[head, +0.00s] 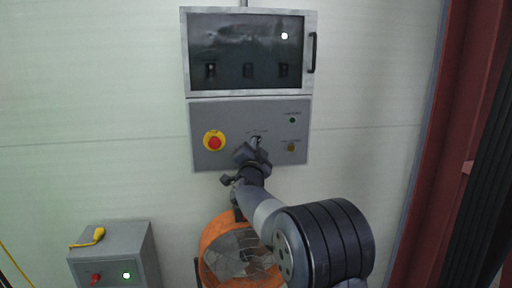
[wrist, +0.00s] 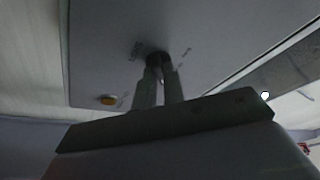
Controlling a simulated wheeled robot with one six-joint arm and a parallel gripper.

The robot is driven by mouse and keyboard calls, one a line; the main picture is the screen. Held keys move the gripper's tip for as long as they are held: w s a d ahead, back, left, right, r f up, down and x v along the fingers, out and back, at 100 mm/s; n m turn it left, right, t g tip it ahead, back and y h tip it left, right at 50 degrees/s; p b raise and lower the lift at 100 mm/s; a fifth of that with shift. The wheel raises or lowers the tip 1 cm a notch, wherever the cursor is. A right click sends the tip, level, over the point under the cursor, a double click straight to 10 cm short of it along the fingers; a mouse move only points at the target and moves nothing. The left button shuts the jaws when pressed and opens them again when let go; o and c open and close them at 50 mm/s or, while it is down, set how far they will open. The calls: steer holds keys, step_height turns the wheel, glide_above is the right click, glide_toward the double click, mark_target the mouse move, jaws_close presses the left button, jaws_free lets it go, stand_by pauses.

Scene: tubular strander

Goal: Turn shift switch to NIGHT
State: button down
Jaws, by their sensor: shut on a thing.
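In the wrist view the dark knob (wrist: 157,57) sits between and just beyond the fingertips of my gripper (wrist: 161,76). My gripper (head: 256,144) is shut on the knob and covers most of it in the head view. A thin pale part shows between the fingers in the wrist view.
A red emergency button on a yellow base (head: 214,141) is left of the switch. A green lamp (head: 292,120) and an amber lamp (head: 291,147) are at its right. Above is a glazed cabinet (head: 246,50). Below are an orange fan (head: 213,233) and a grey box (head: 112,242).

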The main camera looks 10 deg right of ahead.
steer(key=shift+r+m, duration=0.1)
steer(key=shift+m, duration=0.2)
steer(key=c, duration=1.5)
jaws_free()
steer(key=b+v, duration=0.1)
steer(key=v, duration=1)
steer(key=shift+w, duration=0.15)
steer(key=p+x, duration=0.1)
steer(key=x, duration=0.9)
steer(key=shift+w+d, duration=0.2)
steer(key=shift+w, duration=0.15)
steer(key=shift+s, duration=0.1)
